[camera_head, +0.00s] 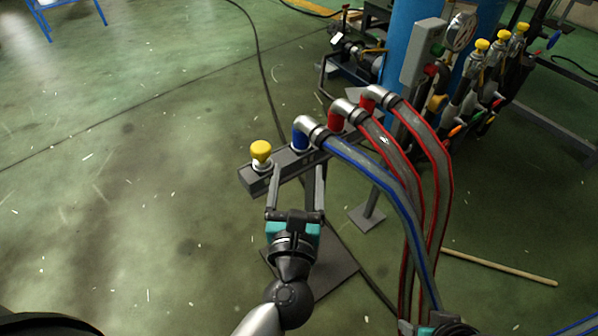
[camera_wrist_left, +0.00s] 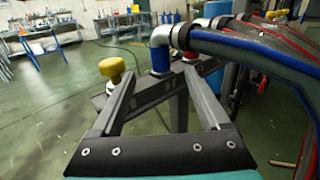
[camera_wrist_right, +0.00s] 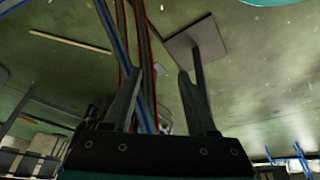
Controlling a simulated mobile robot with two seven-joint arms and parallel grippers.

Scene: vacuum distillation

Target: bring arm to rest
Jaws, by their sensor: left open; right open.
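My left gripper (camera_head: 297,190) is open in the head view, its fingers pointing at a grey manifold bar (camera_head: 277,172). In the left wrist view its two fingers (camera_wrist_left: 160,90) are spread with nothing between them; the bar (camera_wrist_left: 150,100) lies beyond. A yellow knob (camera_head: 261,150) sits on the bar's left end, and a blue hose fitting (camera_head: 300,137) stands beside it, apart from the fingers. My right gripper is mostly out of the head view at the bottom right. In the right wrist view its fingers (camera_wrist_right: 160,95) are open and empty, with hoses behind them.
Blue-striped (camera_head: 375,170) and red-striped hoses (camera_head: 440,165) arch from the bar down toward my right arm. A blue column (camera_head: 402,45) and several yellow-capped valves (camera_head: 481,46) stand at the back right. A wooden stick (camera_head: 500,266) lies on the floor.

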